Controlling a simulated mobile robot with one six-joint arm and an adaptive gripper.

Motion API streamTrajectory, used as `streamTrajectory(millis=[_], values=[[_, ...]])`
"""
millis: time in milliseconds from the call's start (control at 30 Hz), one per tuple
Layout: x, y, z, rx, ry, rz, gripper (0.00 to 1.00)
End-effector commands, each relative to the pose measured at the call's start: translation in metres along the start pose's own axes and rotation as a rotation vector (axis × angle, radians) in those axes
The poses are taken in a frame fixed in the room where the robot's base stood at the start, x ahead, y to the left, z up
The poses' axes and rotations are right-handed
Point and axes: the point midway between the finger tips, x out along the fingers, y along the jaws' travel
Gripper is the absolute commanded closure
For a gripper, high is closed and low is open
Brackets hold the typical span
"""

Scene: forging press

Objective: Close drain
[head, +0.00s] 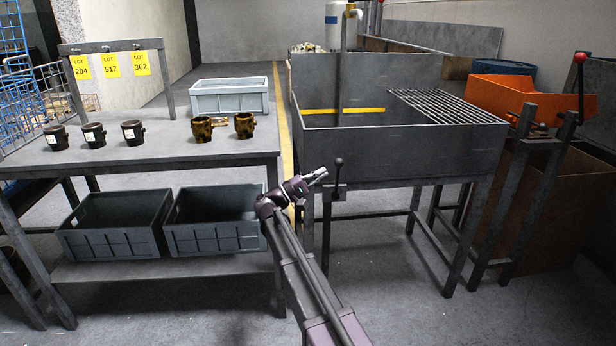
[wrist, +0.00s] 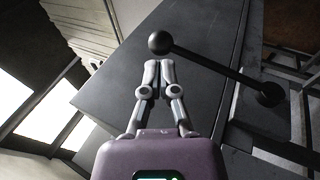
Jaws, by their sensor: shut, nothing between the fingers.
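The drain lever (head: 337,180) is a black rod with a ball knob, upright on the front left of the grey steel sink (head: 400,150). In the wrist view its ball knob (wrist: 160,43) lies just beyond my fingertips, and its rod runs right to a round pivot (wrist: 268,94). My gripper (head: 322,173) is shut and empty, just left of the lever in the head view. In the wrist view my gripper (wrist: 159,66) has its fingertips together close to the knob. I cannot tell whether they touch it. The drain opening itself is hidden.
A work table (head: 180,158) at left holds dark cups and a pale grey crate (head: 229,97). Two dark crates (head: 115,225) sit on its lower shelf. An orange chute (head: 530,96) and a red-knobbed lever (head: 580,85) stand at right. Floor beneath the sink is mostly clear.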

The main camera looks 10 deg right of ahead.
Motion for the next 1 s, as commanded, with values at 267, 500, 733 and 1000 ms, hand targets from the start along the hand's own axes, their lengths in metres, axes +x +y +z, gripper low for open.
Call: streamTrajectory(millis=[267, 500, 733, 1000], values=[[0.024, 0.001, 0.000, 0.000, 0.000, 0.000, 1.00], [0.027, 0.000, 0.000, 0.000, 0.000, 0.000, 1.00], [0.027, 0.000, 0.000, 0.000, 0.000, 0.000, 1.00], [0.035, -0.002, 0.001, 0.000, -0.006, -0.019, 1.00]])
